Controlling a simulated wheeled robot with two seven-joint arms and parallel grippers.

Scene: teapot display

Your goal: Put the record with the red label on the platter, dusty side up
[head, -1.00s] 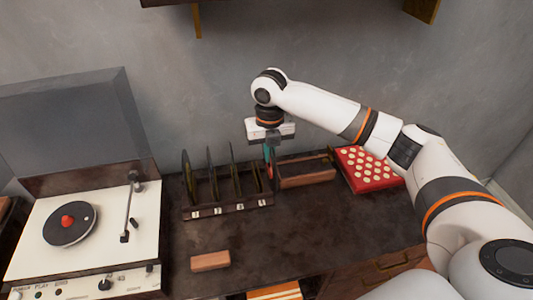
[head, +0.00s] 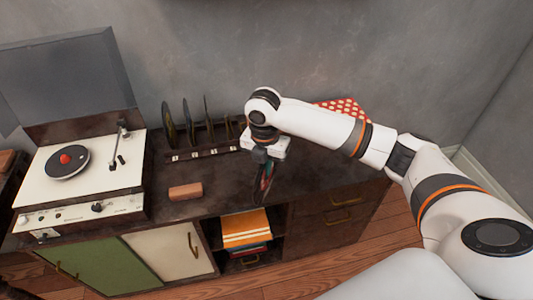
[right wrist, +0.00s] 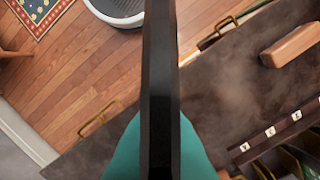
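My right gripper (head: 266,162) is shut on a dark record (head: 259,190) and holds it upright, nearly edge-on to the head view, in front of the rack. A sliver of red shows on the record beside the teal fingers. In the right wrist view the record (right wrist: 160,80) is a black vertical band between the teal fingertips (right wrist: 160,145). Which face is dusty cannot be told. The turntable's black platter (head: 82,168) is at the left, with a red piece (head: 66,158) at its centre. My left gripper is out of view.
A rack (head: 200,155) with several upright records stands at the back. A brown block (head: 185,192) lies in front of it. The turntable's lid (head: 70,80) is raised; its tonearm (head: 120,143) is at the platter's right. A red-and-white dotted thing (head: 345,106) sits behind my arm.

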